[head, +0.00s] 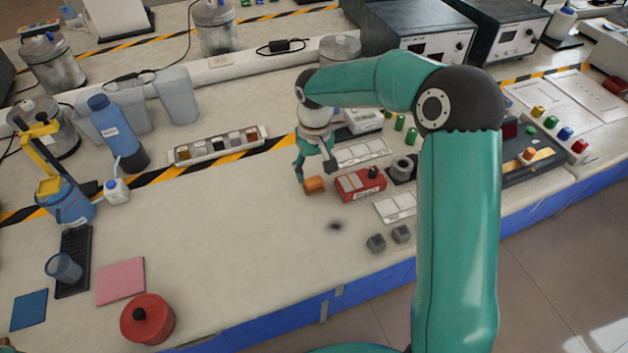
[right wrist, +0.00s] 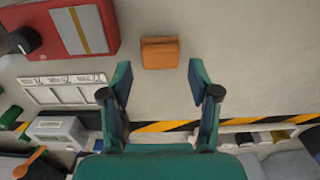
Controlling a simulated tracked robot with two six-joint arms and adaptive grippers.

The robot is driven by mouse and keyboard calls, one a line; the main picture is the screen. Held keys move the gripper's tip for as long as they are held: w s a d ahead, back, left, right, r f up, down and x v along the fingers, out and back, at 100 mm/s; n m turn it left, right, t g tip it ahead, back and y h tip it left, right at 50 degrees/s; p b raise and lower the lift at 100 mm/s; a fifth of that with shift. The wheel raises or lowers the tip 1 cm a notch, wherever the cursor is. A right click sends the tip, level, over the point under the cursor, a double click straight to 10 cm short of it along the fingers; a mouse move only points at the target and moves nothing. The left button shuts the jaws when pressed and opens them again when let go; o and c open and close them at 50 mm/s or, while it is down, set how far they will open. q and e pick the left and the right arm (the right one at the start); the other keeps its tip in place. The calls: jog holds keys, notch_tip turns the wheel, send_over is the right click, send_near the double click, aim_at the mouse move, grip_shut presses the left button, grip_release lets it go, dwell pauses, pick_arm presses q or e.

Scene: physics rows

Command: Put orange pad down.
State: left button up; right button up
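The orange pad (head: 314,185) is a small block on the pale bench, just left of a red box in the head view. It also shows in the right wrist view (right wrist: 160,53), ahead of the fingertips. My right gripper (head: 314,170) points down at the pad. In the right wrist view its two fingers (right wrist: 160,76) are spread wider than the pad, with nothing between them. Neither finger touches the pad there. My left gripper is not in view.
The red box (head: 361,185) stands close to the pad's right. White marked trays (head: 363,152), two grey cubes (head: 376,243) and a long parts tray (head: 218,146) lie around. A dark blurred spot (head: 335,226) shows on the bench. The bench left of the pad is clear.

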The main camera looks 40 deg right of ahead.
aim_at(314, 180)
notch_tip(314, 180, up, 7)
dwell(0.3)
dwell(0.5)
